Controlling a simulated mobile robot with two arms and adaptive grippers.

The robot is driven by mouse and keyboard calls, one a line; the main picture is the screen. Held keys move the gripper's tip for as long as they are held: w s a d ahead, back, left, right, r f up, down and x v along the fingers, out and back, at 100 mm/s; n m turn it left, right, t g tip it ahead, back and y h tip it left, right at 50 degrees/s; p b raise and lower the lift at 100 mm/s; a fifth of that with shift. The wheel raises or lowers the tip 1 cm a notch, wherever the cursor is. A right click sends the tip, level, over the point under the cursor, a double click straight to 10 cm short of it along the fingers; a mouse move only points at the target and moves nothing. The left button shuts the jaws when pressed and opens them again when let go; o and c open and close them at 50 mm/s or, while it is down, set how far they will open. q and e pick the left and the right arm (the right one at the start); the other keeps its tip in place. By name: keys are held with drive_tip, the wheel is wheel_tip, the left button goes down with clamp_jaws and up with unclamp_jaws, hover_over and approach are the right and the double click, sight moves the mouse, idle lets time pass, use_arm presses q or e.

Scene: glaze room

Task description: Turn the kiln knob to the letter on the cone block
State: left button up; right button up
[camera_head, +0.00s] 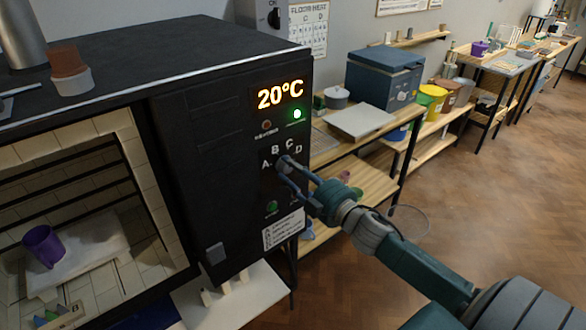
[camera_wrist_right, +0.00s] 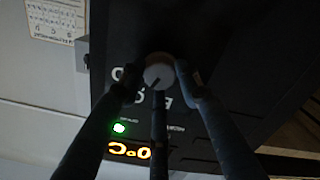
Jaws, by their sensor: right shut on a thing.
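The black kiln (camera_head: 225,140) stands at the left with its chamber open. Its knob (camera_wrist_right: 158,72) is pale and round with a dark pointer mark, among the letters A, B, C and D; I cannot tell exactly which letter the mark points at. My right gripper (camera_head: 284,168) is shut on the knob, with fingers on either side of it in the wrist view (camera_wrist_right: 159,82), hiding part of the lettering. The cone block (camera_head: 66,316) sits inside the chamber at the lower left, with small coloured cones and what looks like a letter B. My left gripper is not in view.
The display (camera_head: 280,95) reads 20°C beside a lit green lamp (camera_head: 297,114). A purple cup (camera_head: 44,246) stands on the chamber's shelf. A wooden workbench (camera_head: 350,150) with a blue box (camera_head: 385,75) is behind my right arm. The floor at the right is clear.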

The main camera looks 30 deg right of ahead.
drive_tip(key=n, duration=0.4)
drive_tip(key=shift+a+r+n, duration=0.2)
drive_tip(key=shift+n, duration=0.1)
drive_tip(key=shift+f+n, duration=0.15)
drive_tip(key=shift+n, duration=0.95)
drive_tip(key=shift+f+n, duration=0.1)
drive_tip(key=shift+n, duration=1)
drive_tip(key=shift+a, duration=0.1)
drive_tip(key=shift+f, duration=0.1)
drive_tip(key=o, duration=1.2)
drive_tip(key=shift+c, duration=0.2)
drive_tip(key=shift+a, duration=0.1)
